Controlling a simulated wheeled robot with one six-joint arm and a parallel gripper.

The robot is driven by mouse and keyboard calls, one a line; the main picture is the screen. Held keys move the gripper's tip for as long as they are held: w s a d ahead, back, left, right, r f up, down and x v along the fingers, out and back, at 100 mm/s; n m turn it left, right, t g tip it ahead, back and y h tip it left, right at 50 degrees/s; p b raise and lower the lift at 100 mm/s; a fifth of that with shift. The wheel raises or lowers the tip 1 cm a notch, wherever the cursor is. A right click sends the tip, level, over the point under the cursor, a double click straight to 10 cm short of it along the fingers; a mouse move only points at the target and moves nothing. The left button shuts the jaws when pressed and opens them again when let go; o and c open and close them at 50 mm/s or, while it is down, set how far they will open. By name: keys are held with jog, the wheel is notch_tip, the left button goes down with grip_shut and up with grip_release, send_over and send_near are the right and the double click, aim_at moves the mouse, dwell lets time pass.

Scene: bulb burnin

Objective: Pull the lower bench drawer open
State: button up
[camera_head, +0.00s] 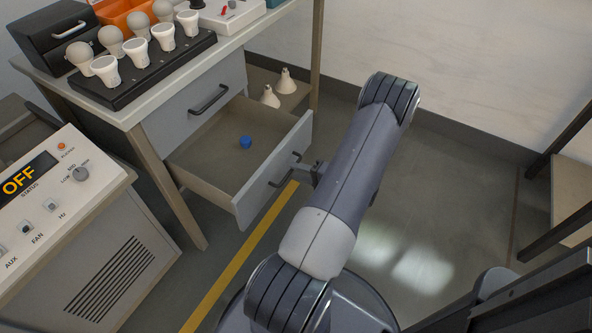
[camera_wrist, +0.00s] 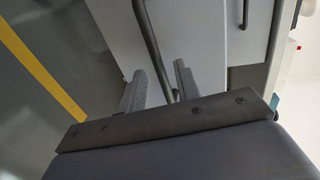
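The lower bench drawer (camera_head: 262,185) is pulled well out from the bench, and its inside shows. A small blue object (camera_head: 245,142) lies in it. The drawer's dark bar handle (camera_head: 280,178) is on its front face; the handle also shows in the wrist view (camera_wrist: 150,45). My gripper (camera_head: 305,172) is at the handle, in front of the drawer face. In the wrist view my gripper's two fingers (camera_wrist: 160,78) stand apart, with the handle bar running between them. The fingers look open around the bar; contact cannot be made out.
The upper drawer (camera_head: 190,105) is closed. A black rack (camera_head: 145,75) with several bulbs stands on the bench top. Two pale cone-shaped items (camera_head: 278,90) stand on a shelf behind the drawer. A control console (camera_head: 60,205) is at left. The floor (camera_head: 420,190) is clear at right.

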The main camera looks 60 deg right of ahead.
jog(key=p+v, duration=0.1)
jog(key=v, duration=0.8)
jog(key=shift+s, duration=0.15)
jog(key=b+x, duration=0.1)
jog(key=x, duration=1)
jog(key=shift+w+b, duration=0.3)
jog(key=shift+a+r, duration=0.1)
